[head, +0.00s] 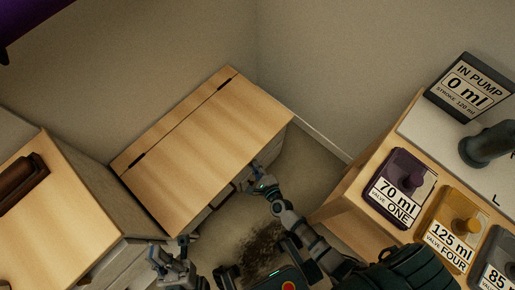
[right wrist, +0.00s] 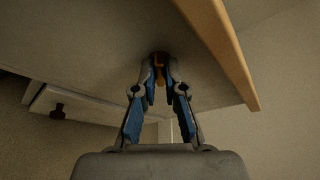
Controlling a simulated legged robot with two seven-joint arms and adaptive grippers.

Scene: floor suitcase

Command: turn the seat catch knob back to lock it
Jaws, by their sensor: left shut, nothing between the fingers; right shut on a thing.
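The wooden bench seat (head: 215,145) stands in the corner in the head view, its lid down flat. The seat catch knob (right wrist: 160,58) is a small dark and orange piece on the seat's underside in the right wrist view. My right gripper (right wrist: 160,72) is shut on it, the fingers on either side and hiding part of it. In the head view my right gripper (head: 260,181) is at the bench's front edge; the knob is hidden there. My left gripper (head: 172,262) is shut and empty, low in the picture near the bench's front corner.
A wooden cabinet (head: 60,225) with a brown handle stands at left. At right a bench carries valve boxes marked 70 ml (head: 401,188) and 125 ml (head: 456,230), and a pump display (head: 470,87) reading 0 ml. A drawer front with a dark knob (right wrist: 57,110) is under the seat.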

